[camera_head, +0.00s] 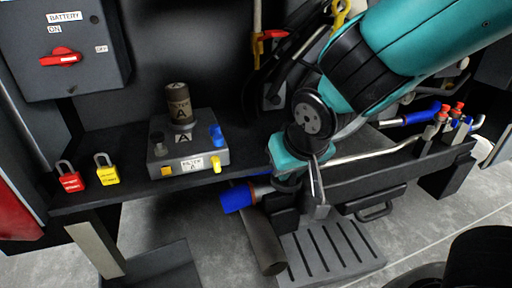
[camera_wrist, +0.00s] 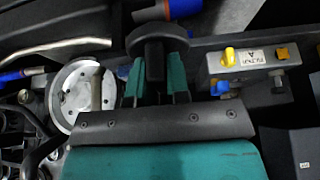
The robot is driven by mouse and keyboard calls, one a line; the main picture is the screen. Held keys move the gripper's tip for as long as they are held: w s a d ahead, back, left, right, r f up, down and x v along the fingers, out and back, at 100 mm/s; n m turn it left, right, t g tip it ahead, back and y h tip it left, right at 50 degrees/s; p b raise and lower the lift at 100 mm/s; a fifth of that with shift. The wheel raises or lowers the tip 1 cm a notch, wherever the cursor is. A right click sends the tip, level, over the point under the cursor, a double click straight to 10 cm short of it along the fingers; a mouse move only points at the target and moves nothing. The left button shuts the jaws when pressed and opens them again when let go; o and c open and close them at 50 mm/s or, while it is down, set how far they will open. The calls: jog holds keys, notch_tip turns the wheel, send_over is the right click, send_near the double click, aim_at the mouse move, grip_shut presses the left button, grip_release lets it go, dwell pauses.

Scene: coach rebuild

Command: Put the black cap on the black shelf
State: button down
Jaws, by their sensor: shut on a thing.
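My gripper (camera_wrist: 156,72) shows in the wrist view with its two teal fingers shut on a black cap (camera_wrist: 157,42). The cap has a wide round disc and a narrower stem between the fingers. In the head view my teal wrist hangs over the front edge of the dark ledge, right of the filter block, and I cannot make out the cap there. The black shelf (camera_head: 108,193) appears to be the long dark ledge running across the head view. The grey filter block (camera_head: 190,157) stands on it with a brown canister, a black knob, a blue tap and yellow fittings.
A red padlock (camera_head: 70,178) and a yellow padlock (camera_head: 105,169) stand at the ledge's left end. A blue-ended pipe (camera_head: 237,198) and a grey cylinder (camera_head: 262,245) lie below my wrist. A slotted step (camera_head: 325,250) is at the floor. The battery switch box (camera_head: 62,50) is upper left.

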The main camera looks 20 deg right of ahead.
jog(key=shift+w+r+p, duration=0.4)
jog(key=shift+r+p, duration=0.2)
jog(key=shift+p, duration=0.4)
jog(key=p, duration=0.2)
jog(key=w+p, duration=0.1)
jog(key=p, duration=0.2)
jog(key=shift+w+d+f, duration=0.1)
jog(key=shift+w+d, duration=0.05)
jog(key=shift+w, duration=0.1)
jog(key=w, duration=0.9)
jog(key=w+f, duration=0.1)
jog(key=w, duration=0.4)
jog(key=shift+w, duration=0.35)
jog(key=shift+w+f+b, duration=0.2)
jog(key=shift+f+b, duration=0.15)
jog(key=shift+f, duration=1.35)
jog(key=shift+f, duration=0.1)
jog(key=c, duration=1.1)
grip_release()
jog(key=shift+f, duration=0.1)
